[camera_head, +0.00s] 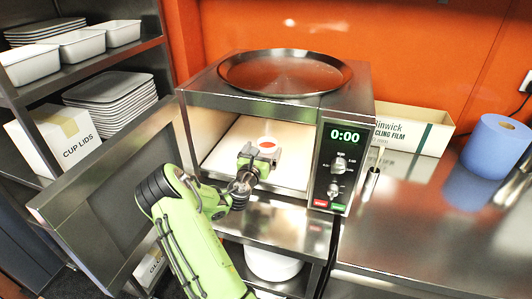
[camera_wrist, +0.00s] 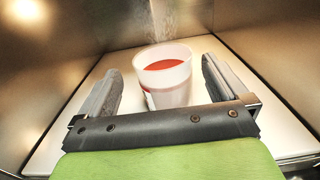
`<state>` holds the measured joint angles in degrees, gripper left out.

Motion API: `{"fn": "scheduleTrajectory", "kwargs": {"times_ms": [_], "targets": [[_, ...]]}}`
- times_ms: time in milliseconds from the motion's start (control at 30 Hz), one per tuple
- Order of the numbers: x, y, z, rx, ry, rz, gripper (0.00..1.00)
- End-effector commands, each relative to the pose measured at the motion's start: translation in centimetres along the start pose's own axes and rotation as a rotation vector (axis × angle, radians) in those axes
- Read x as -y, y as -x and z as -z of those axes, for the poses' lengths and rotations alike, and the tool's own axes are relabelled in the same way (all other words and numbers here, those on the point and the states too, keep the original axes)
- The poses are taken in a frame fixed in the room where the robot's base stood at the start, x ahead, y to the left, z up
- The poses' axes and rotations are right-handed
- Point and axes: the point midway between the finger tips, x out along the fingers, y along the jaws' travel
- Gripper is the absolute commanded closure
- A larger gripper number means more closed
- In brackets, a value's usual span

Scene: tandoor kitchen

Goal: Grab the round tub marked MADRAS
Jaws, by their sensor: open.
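A round translucent white tub (camera_wrist: 165,78) with red-orange contents stands upright on the pale floor of the microwave (camera_head: 290,180). Its label is at the left edge in the wrist view and cannot be read. The tub also shows in the head view (camera_head: 267,143), partly hidden behind my gripper. My gripper (camera_wrist: 160,85) is open inside the microwave, with one finger on each side of the tub and a gap on both sides. It also shows in the head view (camera_head: 262,160). The microwave door (camera_head: 110,200) is swung open to the left.
A round metal tray (camera_head: 285,73) lies on top of the microwave. The counter (camera_head: 430,220) on the right holds a cling film box (camera_head: 435,133) and a blue roll (camera_head: 495,146). A shelf at left holds white trays (camera_head: 80,45) and a cup lids box (camera_head: 75,140).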

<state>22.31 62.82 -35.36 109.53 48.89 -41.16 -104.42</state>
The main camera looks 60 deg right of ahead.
Motion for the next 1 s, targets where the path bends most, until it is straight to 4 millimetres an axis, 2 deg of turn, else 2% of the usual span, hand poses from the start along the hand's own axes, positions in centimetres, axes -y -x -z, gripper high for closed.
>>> {"fn": "scheduleTrajectory", "kwargs": {"times_ms": [333, 600, 667, 1000], "targets": [[0.4, -5.3, -0.2, 0.002, -0.003, 0.0, 0.0], [0.3, -6.0, -0.1, -0.001, 0.0, -0.001, 0.0], [0.3, -5.9, -0.1, -0.001, 0.0, -0.001, 0.08], [0.3, -5.9, -0.1, -0.001, -0.001, -0.001, 0.6]]}}
